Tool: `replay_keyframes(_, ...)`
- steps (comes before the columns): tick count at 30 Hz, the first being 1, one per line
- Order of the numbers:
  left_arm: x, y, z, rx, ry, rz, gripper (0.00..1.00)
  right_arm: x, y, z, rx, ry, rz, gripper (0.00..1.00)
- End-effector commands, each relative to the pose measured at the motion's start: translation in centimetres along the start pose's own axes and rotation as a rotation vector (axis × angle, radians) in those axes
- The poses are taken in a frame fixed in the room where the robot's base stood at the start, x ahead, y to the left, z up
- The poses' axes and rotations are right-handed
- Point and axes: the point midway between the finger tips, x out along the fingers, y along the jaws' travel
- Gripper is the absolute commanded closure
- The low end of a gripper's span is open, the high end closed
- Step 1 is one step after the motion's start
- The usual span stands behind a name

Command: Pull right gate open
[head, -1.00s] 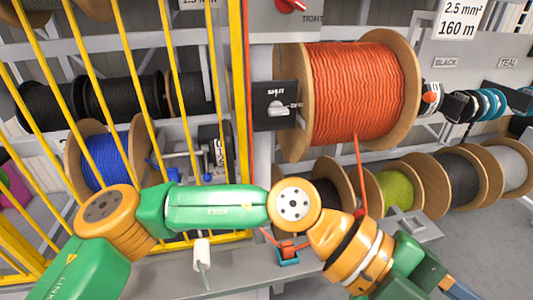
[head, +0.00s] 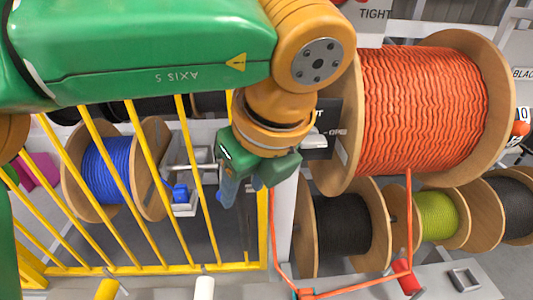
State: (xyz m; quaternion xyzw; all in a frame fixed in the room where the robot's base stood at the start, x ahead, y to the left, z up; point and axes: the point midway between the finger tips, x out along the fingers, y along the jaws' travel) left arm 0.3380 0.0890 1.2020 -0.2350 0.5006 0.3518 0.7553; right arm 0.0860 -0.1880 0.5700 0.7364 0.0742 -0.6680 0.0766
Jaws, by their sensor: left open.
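A yellow barred gate (head: 263,232) stands in the left half of the head view, its bars in front of the shelf. Its right upright and bottom rail show, while my left arm hides its upper part. My left gripper (head: 240,192) is open and points down near the gate's right edge. One dark finger overlaps the bars in the picture; I cannot tell if it touches them. A dark panel with a grey lever (head: 314,141), lettered SHUT and OPEN, is right of the gripper and partly hidden by it. My right gripper is not in view.
A large orange cable reel (head: 425,110) stands close on the right, its strand running down to a red fitting (head: 405,277). Black (head: 343,232) and green (head: 437,217) reels sit below. A blue reel (head: 107,170) and a metal mechanism (head: 185,182) are behind the bars.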

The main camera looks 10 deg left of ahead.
Motion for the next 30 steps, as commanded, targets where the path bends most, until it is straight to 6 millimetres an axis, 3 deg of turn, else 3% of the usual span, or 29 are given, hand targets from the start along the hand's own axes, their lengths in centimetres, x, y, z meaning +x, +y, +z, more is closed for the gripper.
replay_keyframes(6, 3.4, 0.0, 0.0, 0.003, 0.002, 0.002, 0.50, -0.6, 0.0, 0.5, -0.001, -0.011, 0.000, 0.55)
replay_keyframes(14, 4.0, 0.0, -0.1, 0.004, 0.003, 0.000, 0.50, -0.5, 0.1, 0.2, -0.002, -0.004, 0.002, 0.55)
replay_keyframes(20, 4.0, 0.0, -0.1, 0.004, 0.004, 0.000, 0.99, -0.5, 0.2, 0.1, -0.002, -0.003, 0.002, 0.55)
replay_keyframes(30, 3.9, 0.0, -0.1, 0.005, 0.004, 0.000, 1.00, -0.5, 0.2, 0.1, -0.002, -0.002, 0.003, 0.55)
